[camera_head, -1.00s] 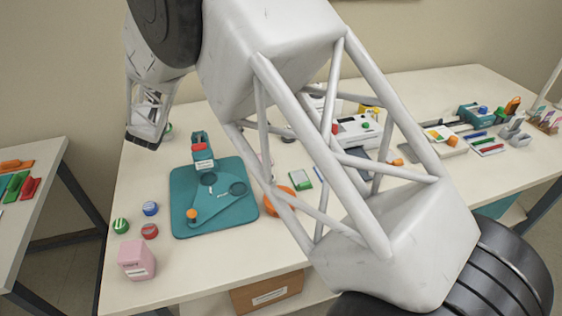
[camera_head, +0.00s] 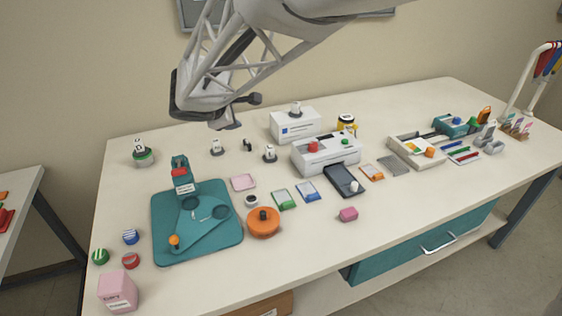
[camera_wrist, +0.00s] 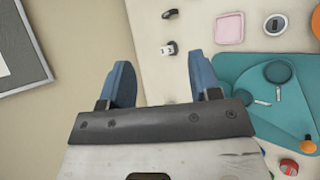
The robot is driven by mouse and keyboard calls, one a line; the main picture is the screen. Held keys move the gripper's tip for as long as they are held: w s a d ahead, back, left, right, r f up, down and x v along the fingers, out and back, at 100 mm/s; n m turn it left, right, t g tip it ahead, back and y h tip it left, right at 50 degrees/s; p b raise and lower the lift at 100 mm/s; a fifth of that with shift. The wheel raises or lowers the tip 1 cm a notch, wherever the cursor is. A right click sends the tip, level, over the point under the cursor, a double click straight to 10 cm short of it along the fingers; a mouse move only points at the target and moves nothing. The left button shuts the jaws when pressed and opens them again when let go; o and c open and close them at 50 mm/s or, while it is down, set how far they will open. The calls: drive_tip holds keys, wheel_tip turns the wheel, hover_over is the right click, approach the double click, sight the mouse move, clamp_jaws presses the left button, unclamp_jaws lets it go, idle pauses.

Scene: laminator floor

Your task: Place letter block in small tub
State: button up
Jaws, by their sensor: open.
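Small white blocks with dark marks stand along the back of the table. One block (camera_head: 217,147) is below and near my gripper (camera_head: 225,122) and also shows in the wrist view (camera_wrist: 168,48). Another block (camera_head: 269,153) stands to its right, and another (camera_head: 139,145) sits on a round green piece (camera_head: 144,158) at the back left. Their letters are too small to read. I cannot tell for sure which thing is the small tub; a pink labelled container (camera_head: 117,291) stands at the front left. My gripper is open and empty, its blue fingers (camera_wrist: 163,82) apart above the table.
A teal fixture (camera_head: 222,237) lies at left centre, with a pink pad (camera_head: 244,182) and an orange disc (camera_head: 263,222) beside it. White machines (camera_head: 326,155) stand behind centre.

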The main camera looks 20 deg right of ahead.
drive_tip(key=s+d+m+g+y, duration=0.1)
drive_tip(key=s+d+m+g, duration=0.2)
drive_tip(key=s, duration=0.6)
drive_tip(key=s+d+m+g+y, duration=0.1)
drive_tip(key=s+d+m, duration=0.2)
drive_tip(key=s+m, duration=0.5)
drive_tip(key=s+a+f+m+g+y, duration=0.1)
drive_tip(key=s+m+y, duration=0.3)
drive_tip(key=s, duration=1.3)
drive_tip(key=shift+s+a+f+m+y, duration=0.2)
drive_tip(key=shift+a+f+m+y, duration=0.15)
drive_tip(key=shift+a, duration=0.35)
